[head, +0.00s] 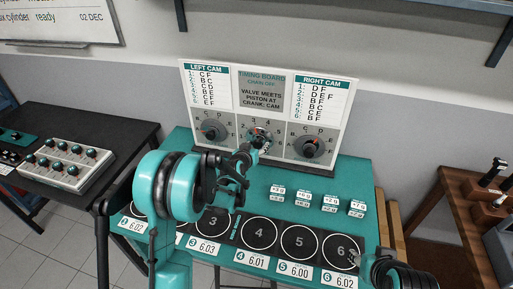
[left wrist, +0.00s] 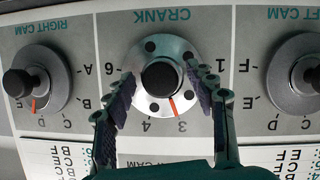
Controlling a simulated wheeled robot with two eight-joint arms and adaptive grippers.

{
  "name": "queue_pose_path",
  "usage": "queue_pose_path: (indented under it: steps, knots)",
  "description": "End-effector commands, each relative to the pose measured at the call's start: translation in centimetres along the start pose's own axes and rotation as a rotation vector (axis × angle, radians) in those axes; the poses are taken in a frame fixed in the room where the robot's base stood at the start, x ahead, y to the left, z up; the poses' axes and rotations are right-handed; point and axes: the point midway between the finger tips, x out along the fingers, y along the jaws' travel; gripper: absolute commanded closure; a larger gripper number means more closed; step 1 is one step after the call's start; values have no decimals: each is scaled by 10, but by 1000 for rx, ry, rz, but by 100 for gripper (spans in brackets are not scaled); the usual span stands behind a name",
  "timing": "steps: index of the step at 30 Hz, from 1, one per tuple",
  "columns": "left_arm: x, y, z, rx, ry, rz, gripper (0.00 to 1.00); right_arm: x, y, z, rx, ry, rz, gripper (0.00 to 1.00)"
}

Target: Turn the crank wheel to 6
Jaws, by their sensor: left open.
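The crank wheel (left wrist: 153,95) is a silver disc with dark holes and a black knob (left wrist: 161,77) at its centre. It sits in the middle of the timing board (head: 345,97), under the CRANK label in the upside-down left wrist view. Its red mark points at 3; the 6 (left wrist: 108,70) is on the left in that view. My left gripper (left wrist: 161,86) is open, with a finger on each side of the knob, over the wheel's rim; contact is unclear. In the head view my left gripper (head: 257,140) partly covers the wheel. My right arm shows at lower right; its fingers are unclear.
The right cam dial (head: 308,146) and left cam dial (head: 213,129) flank the crank. The teal bench (head: 300,185) in front holds numbered round pads and small labelled tags. A box of knobs (head: 66,163) stands on the dark table at left. A wooden table (head: 455,195) is at right.

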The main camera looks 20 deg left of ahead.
Motion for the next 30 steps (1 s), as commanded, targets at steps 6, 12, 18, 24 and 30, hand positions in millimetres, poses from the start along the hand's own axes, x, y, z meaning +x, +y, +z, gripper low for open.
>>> queue_pose_path:
  steps: [6,12,18,24,30]
  knots:
    - [1,0,0,0,0,0,44,0,0,0,0,0,0,60]
    - [0,0,0,0,0,0,92,0,0,0,0,0,0,60]
    - [0,0,0,3,0,-1,94,0,0,0,0,0,0,60]
    - [1,0,0,41,0,-16,94,2,0,1,0,0,0,60]
    - [1,2,1,144,0,-58,94,6,0,4,0,0,0,60]
